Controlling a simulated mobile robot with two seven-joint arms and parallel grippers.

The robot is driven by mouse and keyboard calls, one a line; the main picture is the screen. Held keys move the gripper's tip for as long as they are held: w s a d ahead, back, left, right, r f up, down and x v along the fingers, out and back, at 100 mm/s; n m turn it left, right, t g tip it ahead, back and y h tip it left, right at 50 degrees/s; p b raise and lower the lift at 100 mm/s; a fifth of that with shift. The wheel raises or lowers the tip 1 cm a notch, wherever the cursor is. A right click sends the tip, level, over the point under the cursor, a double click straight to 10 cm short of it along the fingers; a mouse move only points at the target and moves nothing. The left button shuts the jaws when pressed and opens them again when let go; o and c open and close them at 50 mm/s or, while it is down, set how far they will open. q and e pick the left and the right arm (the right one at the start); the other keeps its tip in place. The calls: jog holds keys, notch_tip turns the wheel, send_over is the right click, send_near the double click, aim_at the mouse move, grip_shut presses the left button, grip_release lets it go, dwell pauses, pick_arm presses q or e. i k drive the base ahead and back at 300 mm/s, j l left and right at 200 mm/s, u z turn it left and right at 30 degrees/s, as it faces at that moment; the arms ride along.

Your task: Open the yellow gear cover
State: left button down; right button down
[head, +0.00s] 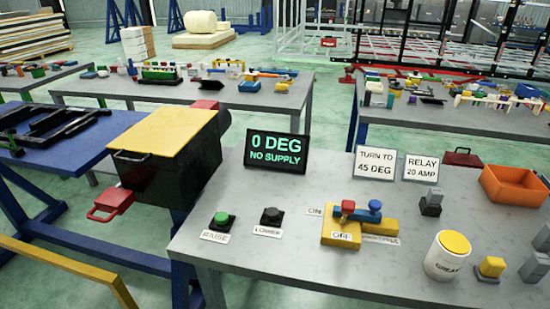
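The yellow gear cover (168,132) lies flat as the lid on a dark box (190,165) at the left of the grey table, and it looks closed. A black handle (131,158) sits at the cover's front left edge. A red handle (110,204) sticks out low at the box's left, and a red part (205,105) shows at the cover's far right corner. The inside of the box is hidden. Neither of my grippers is in view.
The grey table (330,262) carries a green button (222,218), a black button (271,216), a display reading "0 DEG NO SUPPLY" (277,150), a yellow switch block (362,228), a white pot (448,256) and an orange bin (515,185). A yellow rail (68,264) runs at front left.

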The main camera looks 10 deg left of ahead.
aim_at(165, 132)
jog(key=j+u, duration=0.15)
jog(key=u, duration=1.2)
